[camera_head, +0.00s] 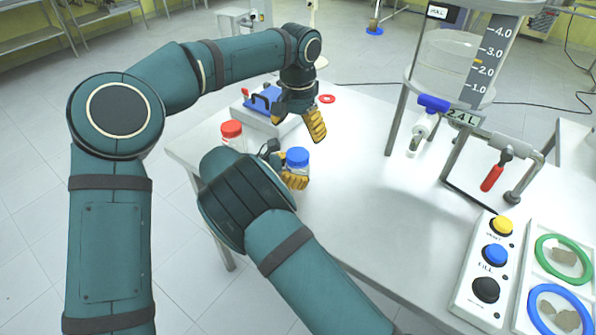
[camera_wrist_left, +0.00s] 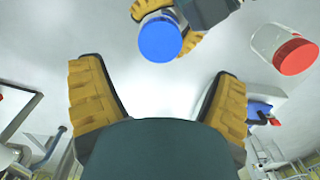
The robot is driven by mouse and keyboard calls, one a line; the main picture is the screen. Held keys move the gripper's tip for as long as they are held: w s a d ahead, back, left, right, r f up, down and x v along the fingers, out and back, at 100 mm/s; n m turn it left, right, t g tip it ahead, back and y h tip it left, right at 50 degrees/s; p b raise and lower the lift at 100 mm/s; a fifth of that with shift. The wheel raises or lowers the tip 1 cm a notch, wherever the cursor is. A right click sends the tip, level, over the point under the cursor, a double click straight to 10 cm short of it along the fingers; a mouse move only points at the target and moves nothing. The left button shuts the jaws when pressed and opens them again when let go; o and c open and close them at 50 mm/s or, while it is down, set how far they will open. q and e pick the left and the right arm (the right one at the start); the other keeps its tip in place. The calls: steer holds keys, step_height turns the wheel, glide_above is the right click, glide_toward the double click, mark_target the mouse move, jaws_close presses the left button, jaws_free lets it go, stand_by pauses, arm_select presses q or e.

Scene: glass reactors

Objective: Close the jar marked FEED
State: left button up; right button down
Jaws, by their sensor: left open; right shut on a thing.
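A jar with a blue lid (camera_head: 297,157) is held at the table's near left edge by my right gripper (camera_head: 295,181), whose yellow fingers close around its glass. The blue lid sits on top of the jar; whether it is screwed tight I cannot tell. The lid also shows in the left wrist view (camera_wrist_left: 160,38). A second glass jar with a red lid (camera_head: 231,130) stands just left of it, also in the left wrist view (camera_wrist_left: 295,56). No FEED marking is readable on either jar. My left gripper (camera_head: 297,121) is open and empty, above and behind the blue-lidded jar.
A blue device with a red handle (camera_head: 266,99) stands behind the jars, with a red ring (camera_head: 327,99) near it. A glass vessel on a metal frame (camera_head: 448,62) and a button box (camera_head: 487,268) stand to the right. The table's middle is clear.

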mark_target(298, 154)
arm_select(q)
steer(key=shift+f, duration=3.95)
steer(key=c, duration=1.3)
steer(key=m, duration=1)
steer(key=shift+m, duration=0.4)
steer(key=o, duration=1.4)
steer(key=shift+c, duration=0.2)
